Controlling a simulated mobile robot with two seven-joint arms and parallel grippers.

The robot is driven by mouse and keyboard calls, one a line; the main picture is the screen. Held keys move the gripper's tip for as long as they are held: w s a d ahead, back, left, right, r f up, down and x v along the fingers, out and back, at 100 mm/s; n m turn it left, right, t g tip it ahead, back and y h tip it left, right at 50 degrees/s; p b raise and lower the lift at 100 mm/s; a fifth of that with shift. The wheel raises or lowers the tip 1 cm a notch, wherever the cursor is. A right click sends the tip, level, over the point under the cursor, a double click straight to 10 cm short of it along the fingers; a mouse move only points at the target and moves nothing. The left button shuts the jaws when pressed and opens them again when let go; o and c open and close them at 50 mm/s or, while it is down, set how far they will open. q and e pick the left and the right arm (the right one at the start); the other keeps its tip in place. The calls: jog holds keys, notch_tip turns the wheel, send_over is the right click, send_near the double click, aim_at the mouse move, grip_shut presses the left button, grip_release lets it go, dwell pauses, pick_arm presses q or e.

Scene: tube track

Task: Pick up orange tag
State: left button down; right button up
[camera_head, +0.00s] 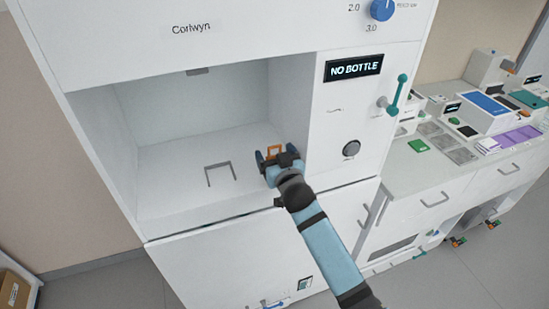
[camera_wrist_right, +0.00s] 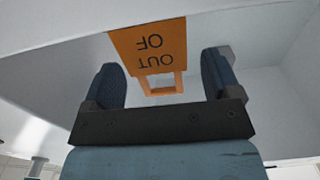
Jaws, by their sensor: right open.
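The orange tag (camera_wrist_right: 150,48) shows in the right wrist view with dark lettering "OUT OF" upside down and an open loop handle below. In the head view a small part of the tag (camera_head: 275,151) shows inside the white cabinet recess, near its right wall. My right gripper (camera_wrist_right: 160,72) is open, with one dark blue finger on each side of the loop handle. I see gaps between the handle and both fingers. In the head view the right gripper (camera_head: 278,157) hides most of the tag. My left gripper is not in view.
The recess (camera_head: 170,150) of the white cabinet surrounds the right gripper, with a grey bracket (camera_head: 219,172) on its floor to the left. A display reading "NO BOTTLE" (camera_head: 354,68) and a teal handle (camera_head: 397,95) are on the right panel. A counter with lab items stands further right.

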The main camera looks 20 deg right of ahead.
jog(key=shift+w, duration=0.35)
jog(key=c, duration=1)
